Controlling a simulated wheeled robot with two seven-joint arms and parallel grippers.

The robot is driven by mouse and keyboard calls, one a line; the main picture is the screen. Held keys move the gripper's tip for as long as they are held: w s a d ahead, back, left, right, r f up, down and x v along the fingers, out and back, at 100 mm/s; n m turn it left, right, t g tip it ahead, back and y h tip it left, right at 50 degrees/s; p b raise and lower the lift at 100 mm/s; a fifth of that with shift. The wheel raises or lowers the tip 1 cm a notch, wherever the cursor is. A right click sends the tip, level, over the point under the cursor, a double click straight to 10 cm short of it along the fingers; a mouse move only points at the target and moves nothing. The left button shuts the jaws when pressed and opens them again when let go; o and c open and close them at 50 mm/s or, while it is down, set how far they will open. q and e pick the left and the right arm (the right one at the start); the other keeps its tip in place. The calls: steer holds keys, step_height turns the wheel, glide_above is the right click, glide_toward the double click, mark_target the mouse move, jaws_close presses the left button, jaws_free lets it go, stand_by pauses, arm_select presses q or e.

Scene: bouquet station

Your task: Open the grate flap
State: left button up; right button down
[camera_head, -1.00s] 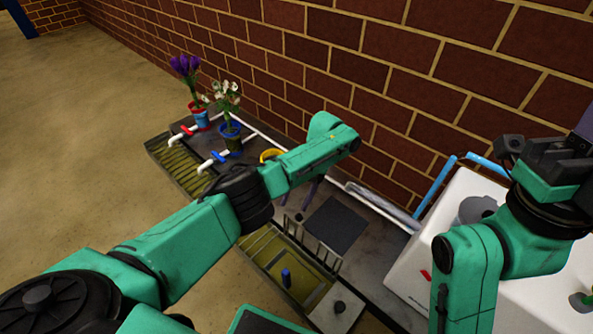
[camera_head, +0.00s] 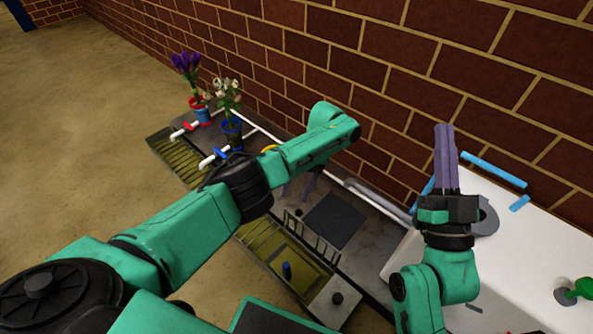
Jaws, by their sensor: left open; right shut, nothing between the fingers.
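The grate flap (camera_head: 300,272) is a yellowish panel with a blue knob (camera_head: 287,270), set in the slatted grate along the counter's front edge. It appears to lie flat. My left gripper (camera_head: 302,187) is open and empty over the counter, behind the flap and mostly hidden under my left forearm. It is apart from the knob. My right gripper (camera_head: 445,148) is shut and empty, its fingers pointing up beside the brick wall, above the white box and well to the right of the flap.
A wire rack (camera_head: 312,240) and a dark mat (camera_head: 335,220) are behind the flap. Purple flowers (camera_head: 187,65) and white flowers (camera_head: 228,95) stand in pots at the far left, near white pipes with red and blue handles. A white box (camera_head: 520,235) fills the right.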

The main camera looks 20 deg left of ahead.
step_height(320, 180, down, 19)
steer(key=s+a+m+g+h+p, duration=0.1)
steer(key=s+a+g+h+p, duration=0.1)
steer(key=g, duration=0.4)
steer(key=s+a+f+g+p, duration=0.1)
steer(key=s+f+g+p, duration=0.3)
steer(key=s+f, duration=0.6)
steer(key=shift+s+f+m+g+h+p, duration=0.15)
steer(key=shift+f+m+g+h+p, duration=0.2)
steer(key=shift+g, duration=0.85)
